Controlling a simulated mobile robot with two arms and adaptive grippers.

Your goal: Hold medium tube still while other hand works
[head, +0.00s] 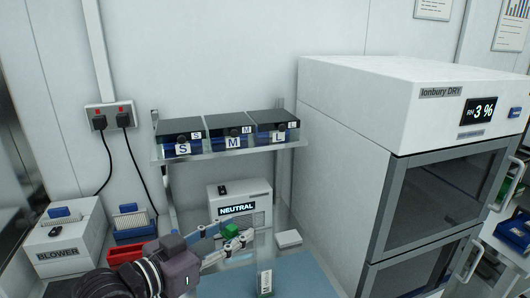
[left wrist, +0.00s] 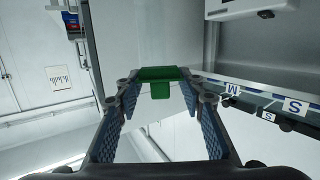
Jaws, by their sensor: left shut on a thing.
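My left gripper (head: 236,243) reaches in from the lower left in the head view, above the bench near the NEUTRAL box. It is shut on a small green piece (head: 231,230). In the left wrist view the green piece (left wrist: 159,74) spans the tips of the left gripper (left wrist: 160,84), with a short green tab hanging below its middle. Its shape is too small to tell whether it is part of the medium tube. No other tube is clearly seen. My right gripper is not in view.
A shelf (head: 225,152) above carries black-lidded boxes marked S, M and L. The NEUTRAL box (head: 252,192) stands behind the gripper. A blue mat (head: 225,284) with a small white upright piece (head: 265,281) lies in front. The dry cabinet (head: 345,170) blocks the right; the BLOWER box (head: 62,240) stands left.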

